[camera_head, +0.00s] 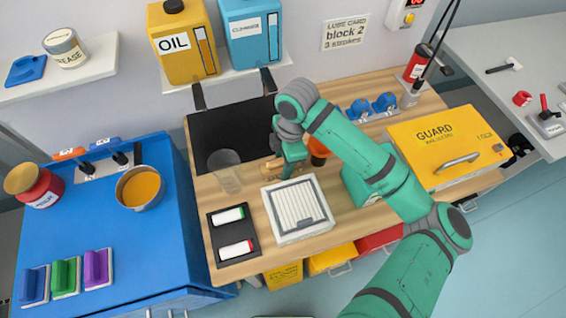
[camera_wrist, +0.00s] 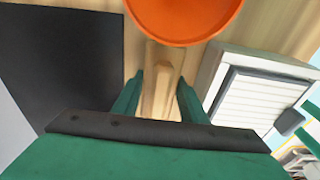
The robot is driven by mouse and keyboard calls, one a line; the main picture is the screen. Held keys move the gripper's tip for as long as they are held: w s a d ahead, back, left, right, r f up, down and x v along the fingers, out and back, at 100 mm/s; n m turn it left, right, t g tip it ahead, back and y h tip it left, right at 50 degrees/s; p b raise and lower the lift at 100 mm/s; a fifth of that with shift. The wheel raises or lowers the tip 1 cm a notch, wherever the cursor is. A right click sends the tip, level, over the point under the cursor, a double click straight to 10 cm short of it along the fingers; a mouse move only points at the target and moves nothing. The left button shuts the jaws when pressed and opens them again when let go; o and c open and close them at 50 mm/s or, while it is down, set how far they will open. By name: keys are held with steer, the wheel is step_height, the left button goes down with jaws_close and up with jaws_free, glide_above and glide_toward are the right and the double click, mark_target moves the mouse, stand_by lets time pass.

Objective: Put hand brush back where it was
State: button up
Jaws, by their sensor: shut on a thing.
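My gripper (camera_head: 288,168) reaches down over the middle of the wooden workbench. It is shut on the hand brush, whose pale wooden handle (camera_wrist: 158,65) runs between the two fingers (camera_wrist: 158,95) in the wrist view. In the head view a small wooden part of the brush (camera_head: 270,167) shows left of the fingers; the rest is hidden by my gripper. I cannot tell whether the brush touches the bench.
An orange round thing (camera_head: 318,152) stands close to my gripper. A white slatted box (camera_head: 298,231) is in front, a clear cup (camera_head: 225,171) to the left and a black panel (camera_head: 222,129) behind. A yellow guard box (camera_head: 452,133) is at right.

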mark_target(283, 162)
steer(key=shift+a+f, duration=0.1)
steer(key=o, duration=1)
steer(key=shift+f, duration=0.1)
steer(key=shift+s, duration=0.1)
steer(key=shift+w+d+r, duration=0.1)
steer(key=shift+d+r, duration=0.05)
steer(key=shift+r, duration=1.15)
steer(key=shift+w+d+r, duration=0.1)
steer(key=shift+d+r, duration=0.05)
steer(key=shift+r, duration=1.2)
steer(key=shift+d+r, duration=0.15)
steer(key=shift+r, duration=1.15)
steer(key=f, duration=0.7)
steer(key=shift+s+a+f, duration=0.2)
steer(key=shift+a+f, duration=0.05)
steer(key=shift+a, duration=0.15)
step_height(283, 162, up, 3)
steer(key=shift+f, duration=0.1)
steer(key=shift+s+d+r, duration=0.15)
steer(key=shift+s+r, duration=0.2)
steer(key=shift+r, duration=0.3)
